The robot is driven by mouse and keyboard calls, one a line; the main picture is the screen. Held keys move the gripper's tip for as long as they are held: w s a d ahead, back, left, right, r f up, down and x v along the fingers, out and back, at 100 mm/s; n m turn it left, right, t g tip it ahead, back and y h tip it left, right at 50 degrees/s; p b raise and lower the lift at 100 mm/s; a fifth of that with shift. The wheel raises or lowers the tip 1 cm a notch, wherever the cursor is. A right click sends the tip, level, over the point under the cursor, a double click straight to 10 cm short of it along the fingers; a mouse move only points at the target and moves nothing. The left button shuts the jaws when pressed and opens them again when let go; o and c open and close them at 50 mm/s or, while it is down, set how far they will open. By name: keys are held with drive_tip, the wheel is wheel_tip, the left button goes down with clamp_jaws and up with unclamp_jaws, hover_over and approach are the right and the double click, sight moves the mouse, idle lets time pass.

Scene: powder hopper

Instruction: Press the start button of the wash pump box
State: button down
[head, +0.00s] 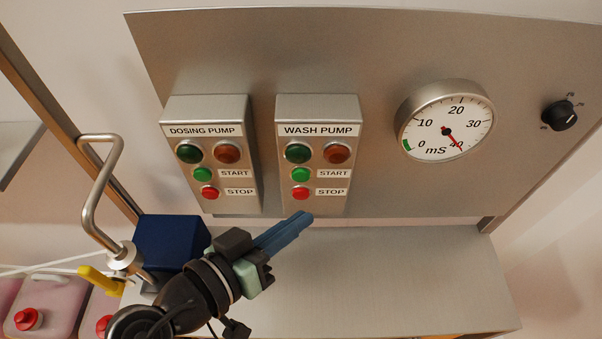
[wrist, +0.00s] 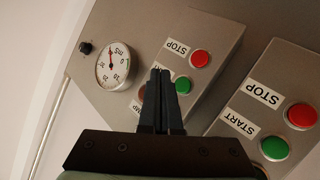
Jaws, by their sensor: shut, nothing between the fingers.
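The wash pump box (head: 317,205) is a grey metal box in the middle of the upright panel. Its green start button (head: 300,174) sits above its red stop button (head: 299,193). In the wrist view the start button (wrist: 183,85) shows just right of my fingertips, with the stop button (wrist: 200,58) beyond it. My gripper (head: 307,216) is shut and empty, its blue-looking fingers pointing up and right near the box's lower edge in the head view. The fingers (wrist: 160,73) partly cover the box in the wrist view. I see no clear contact with the button.
The similar dosing pump box (head: 232,203) stands left of the wash pump box. A round gauge (head: 430,142) and a black knob (head: 559,116) are to the right. A bent metal handle (head: 105,180) and a blue block (head: 168,240) are near my arm. The shelf (head: 420,270) below is bare.

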drive_tip(key=shift+w, duration=2.35)
drive_tip(key=shift+w+b, duration=0.1)
drive_tip(key=shift+b, duration=0.2)
drive_tip(key=shift+w, duration=0.3)
drive_tip(key=shift+w, duration=0.35)
idle(0.5)
idle(0.4)
drive_tip(key=shift+s, duration=0.8)
drive_tip(key=s, duration=0.5)
